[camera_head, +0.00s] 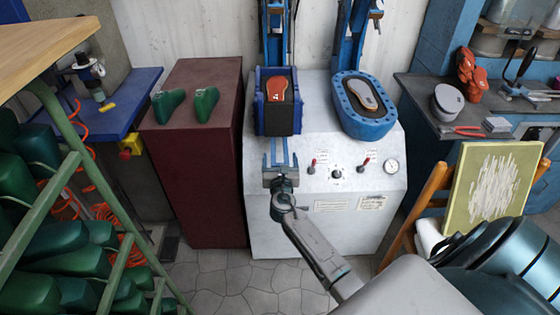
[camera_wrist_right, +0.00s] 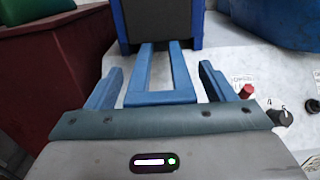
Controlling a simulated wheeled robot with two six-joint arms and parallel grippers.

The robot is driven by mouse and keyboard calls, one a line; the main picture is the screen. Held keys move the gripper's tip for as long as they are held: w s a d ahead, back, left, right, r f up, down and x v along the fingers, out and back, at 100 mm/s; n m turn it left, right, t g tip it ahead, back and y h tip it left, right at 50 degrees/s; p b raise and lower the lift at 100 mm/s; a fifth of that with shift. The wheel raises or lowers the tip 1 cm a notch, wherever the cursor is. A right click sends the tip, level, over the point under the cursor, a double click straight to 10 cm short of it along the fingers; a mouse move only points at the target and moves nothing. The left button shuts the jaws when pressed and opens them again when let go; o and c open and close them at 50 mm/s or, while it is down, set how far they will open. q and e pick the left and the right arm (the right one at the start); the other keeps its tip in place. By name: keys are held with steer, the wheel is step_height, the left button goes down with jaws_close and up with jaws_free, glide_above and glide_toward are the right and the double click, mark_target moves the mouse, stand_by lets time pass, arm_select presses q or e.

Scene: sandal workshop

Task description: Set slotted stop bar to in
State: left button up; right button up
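The slotted stop bar (camera_wrist_right: 160,97) is a blue U-shaped bar that sticks out from the front of the left press station, below its dark block. It also shows in the head view (camera_head: 286,148). My right gripper (camera_wrist_right: 160,84) is open, with one blue finger on each side of the bar and a gap on both sides. In the head view my right gripper (camera_head: 280,164) is in front of the white machine, in line with the bar. The bar's inner end is hidden under the press. My left gripper is not in view.
The white machine (camera_head: 325,226) carries an orange insole (camera_head: 277,88) on the left station and a blue oval station (camera_head: 366,125) on the right. Red switches, a black knob (camera_head: 337,173) and a gauge (camera_head: 392,166) are right of the gripper. A maroon cabinet (camera_head: 200,135) stands left.

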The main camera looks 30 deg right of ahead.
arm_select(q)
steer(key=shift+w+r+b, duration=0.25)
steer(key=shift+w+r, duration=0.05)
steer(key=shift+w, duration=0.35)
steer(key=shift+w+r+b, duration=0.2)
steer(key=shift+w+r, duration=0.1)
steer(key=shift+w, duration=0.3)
arm_select(e)
steer(key=v, duration=1.1)
steer(key=shift+d+f, duration=0.1)
